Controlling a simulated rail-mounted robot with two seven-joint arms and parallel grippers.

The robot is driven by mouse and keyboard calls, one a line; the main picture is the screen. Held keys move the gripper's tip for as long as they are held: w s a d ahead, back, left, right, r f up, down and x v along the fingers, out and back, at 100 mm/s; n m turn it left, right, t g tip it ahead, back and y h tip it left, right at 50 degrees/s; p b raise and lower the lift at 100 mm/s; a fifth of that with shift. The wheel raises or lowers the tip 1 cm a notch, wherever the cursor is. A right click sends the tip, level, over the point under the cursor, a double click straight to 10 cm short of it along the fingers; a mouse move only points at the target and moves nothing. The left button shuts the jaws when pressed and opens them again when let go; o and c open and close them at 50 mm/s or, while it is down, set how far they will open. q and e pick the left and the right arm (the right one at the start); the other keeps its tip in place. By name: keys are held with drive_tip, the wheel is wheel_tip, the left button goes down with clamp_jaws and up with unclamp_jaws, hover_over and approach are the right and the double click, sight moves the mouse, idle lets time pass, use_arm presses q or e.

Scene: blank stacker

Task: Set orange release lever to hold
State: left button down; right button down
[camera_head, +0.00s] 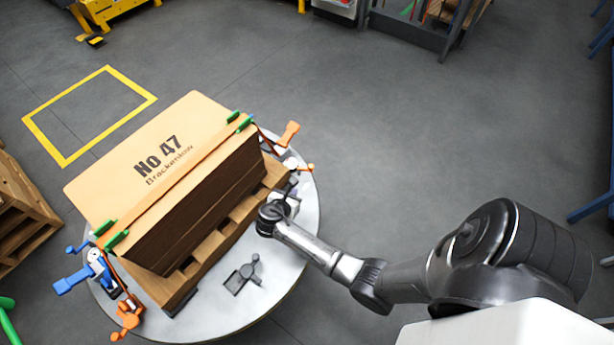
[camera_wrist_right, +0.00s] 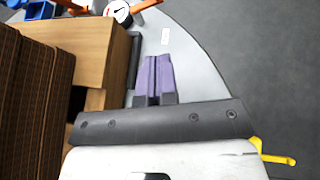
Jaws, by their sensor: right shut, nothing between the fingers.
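Orange levers show at two places on the round grey table: one (camera_head: 290,133) stands up at the stack's upper right corner, with a smaller orange piece (camera_head: 307,168) beside a white dial (camera_head: 291,163). More orange parts (camera_head: 127,315) sit at the lower left. I cannot tell which is the release lever. In the right wrist view an orange arm (camera_wrist_right: 146,5) reaches out from the dial (camera_wrist_right: 118,11). My right gripper (camera_head: 292,183) is near the dial, short of it; its purple fingers (camera_wrist_right: 152,72) are shut and empty. My left gripper is not in view.
A stack of brown cardboard (camera_head: 150,150) lies on a wooden pallet (camera_head: 232,217) on the round table (camera_head: 215,318), close left of my right gripper. Blue levers (camera_head: 72,281) stand at the left. A small dark fixture (camera_head: 243,278) lies in front. Open floor is at right.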

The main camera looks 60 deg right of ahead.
drive_tip(key=shift+w+f, duration=0.1)
drive_tip(key=shift+f, duration=0.05)
idle(0.3)
drive_tip(key=b, duration=0.6)
approach(310, 170)
drive_tip(key=d+f, duration=0.1)
drive_tip(key=f, duration=0.1)
drive_tip(key=d+f, duration=0.1)
drive_tip(key=shift+w+d+f, duration=0.15)
drive_tip(key=shift+f, duration=0.25)
drive_tip(key=shift+w+d+r+b, duration=0.15)
drive_tip(key=shift+d+b, duration=0.25)
drive_tip(key=shift+d, duration=0.6)
drive_tip(key=shift+w+d+b, duration=0.1)
drive_tip(key=shift+d+b, duration=0.25)
drive_tip(key=shift+d, duration=0.5)
drive_tip(key=shift+r, duration=0.1)
